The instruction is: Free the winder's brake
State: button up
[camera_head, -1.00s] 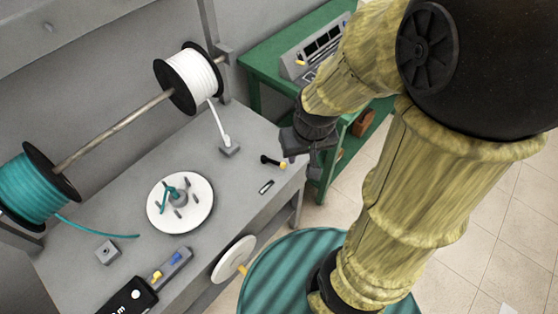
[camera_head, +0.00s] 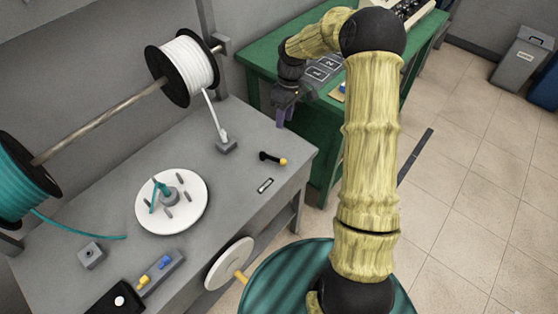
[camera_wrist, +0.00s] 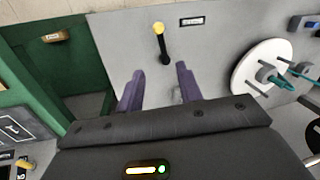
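The brake lever (camera_head: 268,157), black with a yellow knob, stands on the grey bench near its right edge, beside a small dark label (camera_head: 265,186). The winder's white disc (camera_head: 196,190) with several pegs lies left of it, a teal strand at its hub. My gripper (camera_head: 284,118) is above and beyond the lever in the head view, near the bench's far right corner. In the wrist view its purple fingers (camera_wrist: 160,70) are apart with nothing held. The lever (camera_wrist: 164,48) shows ahead, between the finger lines, apart from them.
A green table (camera_head: 250,70) with a numbered panel stands behind the bench. White (camera_head: 185,62) and teal (camera_head: 18,185) spools hang on a rod. A white crank wheel (camera_head: 226,263) with a yellow handle is on the bench front.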

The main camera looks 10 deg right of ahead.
aim_at(278, 159)
dwell(0.3)
jog(key=f+p, duration=0.1)
jog(key=f, duration=0.4)
jog(key=s+a+f+p, duration=0.1)
jog(key=f, duration=0.5)
jog(key=s+a+f+p, duration=0.1)
jog(key=f, duration=0.5)
jog(key=shift+s+a, duration=0.15)
jog(key=shift+a, duration=0.1)
grip_shut()
